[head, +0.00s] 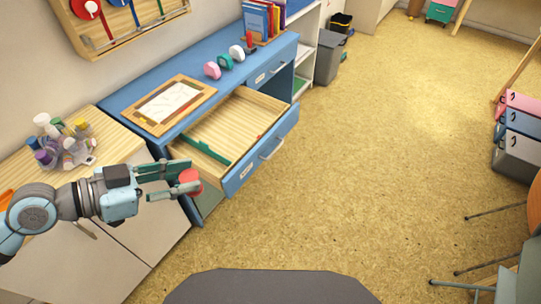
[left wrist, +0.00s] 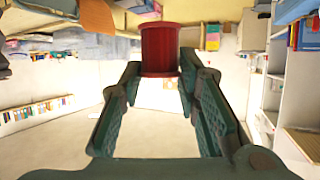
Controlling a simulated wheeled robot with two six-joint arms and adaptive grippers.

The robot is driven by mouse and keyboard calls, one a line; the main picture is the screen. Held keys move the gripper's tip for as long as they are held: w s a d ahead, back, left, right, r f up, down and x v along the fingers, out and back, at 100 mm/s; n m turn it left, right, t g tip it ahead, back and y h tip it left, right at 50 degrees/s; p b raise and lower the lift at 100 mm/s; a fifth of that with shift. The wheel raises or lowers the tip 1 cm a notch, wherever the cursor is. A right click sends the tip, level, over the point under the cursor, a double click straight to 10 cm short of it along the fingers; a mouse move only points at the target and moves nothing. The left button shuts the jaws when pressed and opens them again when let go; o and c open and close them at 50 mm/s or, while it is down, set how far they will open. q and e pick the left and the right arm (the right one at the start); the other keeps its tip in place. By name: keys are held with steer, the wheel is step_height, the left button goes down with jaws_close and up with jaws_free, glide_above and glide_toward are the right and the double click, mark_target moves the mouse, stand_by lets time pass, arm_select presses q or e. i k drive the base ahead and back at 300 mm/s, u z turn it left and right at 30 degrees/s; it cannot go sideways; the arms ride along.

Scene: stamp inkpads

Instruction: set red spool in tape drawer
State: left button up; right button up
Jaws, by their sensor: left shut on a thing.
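My left gripper (head: 187,179) is shut on the red spool (head: 190,186), which sits between its fingertips. The spool also shows between the fingers in the left wrist view (left wrist: 160,50). In the head view the gripper holds the spool in front of the blue desk, near the left front corner of an open drawer (head: 236,117). The spool is outside the drawer in the picture; its exact height against the rim is hard to tell. The drawer is pulled out, wooden inside, with a blue front bearing a handle and a label. My right gripper is not in view.
A green strip (head: 204,148) lies along the drawer's near side. On the blue desk (head: 120,98) are a framed board (head: 168,104), pink, green and white tape rolls (head: 224,62), and books (head: 262,18). Paint bottles (head: 62,142) crowd the left cabinet.

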mark_target(245, 131)
steer(key=u, duration=0.8)
steer(key=k, duration=0.2)
steer(key=z, duration=1.95)
steer(key=i, duration=0.95)
steer(key=u, duration=0.55)
steer(key=i, duration=0.8)
steer(key=u, duration=0.65)
